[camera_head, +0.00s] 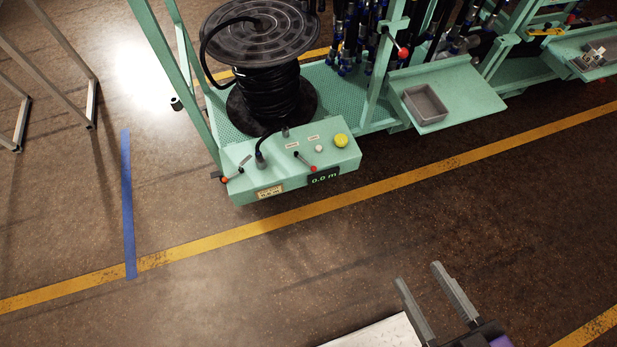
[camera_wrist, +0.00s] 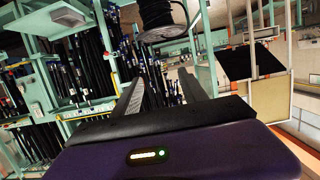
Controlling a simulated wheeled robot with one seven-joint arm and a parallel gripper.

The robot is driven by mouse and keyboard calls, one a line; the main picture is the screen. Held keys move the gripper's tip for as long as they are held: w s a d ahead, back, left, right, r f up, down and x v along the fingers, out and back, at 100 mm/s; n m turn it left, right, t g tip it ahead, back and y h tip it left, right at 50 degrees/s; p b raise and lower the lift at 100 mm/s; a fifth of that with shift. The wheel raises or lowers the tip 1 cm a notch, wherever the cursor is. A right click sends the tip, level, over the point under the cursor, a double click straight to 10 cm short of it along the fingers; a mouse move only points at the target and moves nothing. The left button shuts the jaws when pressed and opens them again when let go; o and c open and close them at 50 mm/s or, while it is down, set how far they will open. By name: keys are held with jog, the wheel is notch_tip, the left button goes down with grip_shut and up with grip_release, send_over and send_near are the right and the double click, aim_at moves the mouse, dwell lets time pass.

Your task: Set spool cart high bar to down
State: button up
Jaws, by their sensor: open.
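The green spool cart (camera_head: 295,183) stands in the upper middle of the head view, with a black hose spool (camera_head: 262,38) on it. Its front panel has a small red-tipped lever (camera_head: 313,167) and a readout (camera_head: 322,177) showing 0.0 m. Another red-tipped lever (camera_head: 232,176) is at the panel's left end, and a third (camera_head: 402,50) is on the right upright. I cannot tell which one is the high bar. My gripper (camera_head: 419,274) is open and empty at lower right, apart from the cart. In the wrist view my gripper (camera_wrist: 160,85) points toward the hose racks.
A grey bin (camera_head: 425,104) sits on a green shelf to the right of the spool. Hanging hoses (camera_head: 360,35) are behind. A metal frame (camera_head: 92,105) stands at left. The floor between my gripper and the cart is clear, crossed by a yellow line (camera_head: 230,233).

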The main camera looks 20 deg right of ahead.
dwell(0.4)
jog(key=c, duration=0.4)
jog(key=shift+o, duration=0.2)
